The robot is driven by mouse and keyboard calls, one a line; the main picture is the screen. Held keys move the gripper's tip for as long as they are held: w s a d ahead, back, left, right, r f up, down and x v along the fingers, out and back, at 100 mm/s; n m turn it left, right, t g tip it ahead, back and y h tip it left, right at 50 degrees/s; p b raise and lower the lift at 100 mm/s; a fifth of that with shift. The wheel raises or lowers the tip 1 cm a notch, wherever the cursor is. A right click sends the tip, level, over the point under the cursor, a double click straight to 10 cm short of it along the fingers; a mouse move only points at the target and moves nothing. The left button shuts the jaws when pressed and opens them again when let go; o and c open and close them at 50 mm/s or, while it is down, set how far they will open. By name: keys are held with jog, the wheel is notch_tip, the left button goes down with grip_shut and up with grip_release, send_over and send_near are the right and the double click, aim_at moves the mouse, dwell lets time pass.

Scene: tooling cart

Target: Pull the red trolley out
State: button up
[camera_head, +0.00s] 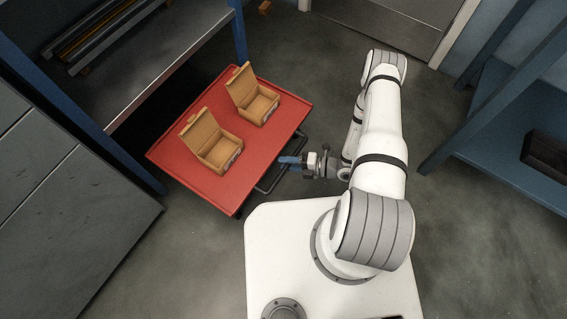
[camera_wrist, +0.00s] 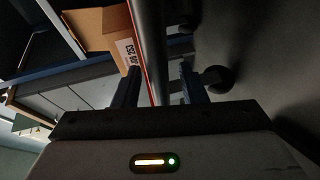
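The red trolley (camera_head: 235,190) has a flat red top with two open cardboard boxes on it, and its far left part is beneath the grey workbench. Its dark handle (camera_head: 268,184) runs along the edge facing my base. My gripper (camera_head: 287,160) is at this handle, its blue fingers pointing toward the trolley. In the wrist view, the dark handle bar (camera_wrist: 150,45) runs between the two fingers of my gripper (camera_wrist: 158,85). The fingers are apart, with a gap visible between the bar and the right finger. Whether the left finger touches the bar is unclear.
The workbench (camera_head: 150,60) with blue legs stands over the trolley's far side. A grey cabinet (camera_head: 70,200) is at left. A blue shelf (camera_head: 500,130) holding a dark box (camera_head: 545,152) is at right. Bare floor lies between the trolley and the door (camera_head: 400,20).

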jog(key=shift+d, duration=0.1)
jog(key=p+v, duration=0.1)
jog(key=v, duration=0.6)
jog(key=shift+d+p, duration=0.3)
jog(key=shift+p, duration=0.1)
jog(key=shift+s+r, duration=0.1)
